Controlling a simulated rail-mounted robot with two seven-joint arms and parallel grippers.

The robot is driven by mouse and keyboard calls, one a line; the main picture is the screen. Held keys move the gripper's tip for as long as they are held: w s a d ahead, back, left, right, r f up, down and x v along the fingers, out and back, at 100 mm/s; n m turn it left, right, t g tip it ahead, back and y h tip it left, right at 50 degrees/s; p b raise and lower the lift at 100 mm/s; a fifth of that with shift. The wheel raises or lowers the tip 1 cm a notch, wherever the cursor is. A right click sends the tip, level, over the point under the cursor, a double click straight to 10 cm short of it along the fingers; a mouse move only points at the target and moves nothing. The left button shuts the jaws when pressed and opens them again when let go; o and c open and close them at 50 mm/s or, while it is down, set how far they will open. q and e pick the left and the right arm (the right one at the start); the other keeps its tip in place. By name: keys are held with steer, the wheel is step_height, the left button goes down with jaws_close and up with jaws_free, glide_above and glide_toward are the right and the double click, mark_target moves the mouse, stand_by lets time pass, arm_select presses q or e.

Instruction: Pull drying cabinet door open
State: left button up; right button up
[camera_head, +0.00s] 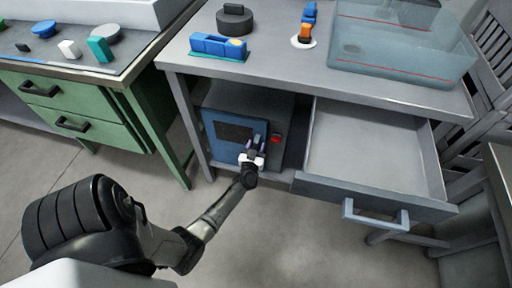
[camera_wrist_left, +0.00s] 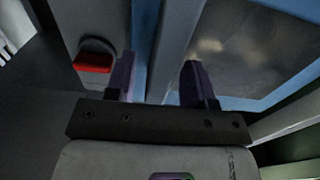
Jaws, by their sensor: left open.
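The drying cabinet (camera_head: 284,112) is a grey box on the shelf under the workbench. Its blue-framed door (camera_head: 214,125) with a dark window (camera_head: 235,131) looks shut. My left gripper (camera_head: 254,152) is at the right side of the door, in front of it. In the left wrist view the two purple fingers (camera_wrist_left: 158,82) are apart. A grey upright bar (camera_wrist_left: 178,40), perhaps the door handle, and a blue strip of the door (camera_wrist_left: 145,40) show between them. I cannot tell whether the fingers touch the bar. My right gripper is not in view.
A red button (camera_head: 276,139) sits right of the door; it shows in the left wrist view (camera_wrist_left: 92,62). An open drawer (camera_head: 374,197) sticks out on the right. A green drawer cabinet (camera_head: 105,125) stands on the left. The floor in front is clear.

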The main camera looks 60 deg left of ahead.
arm_select(q)
jaws_close()
stand_by(0.3)
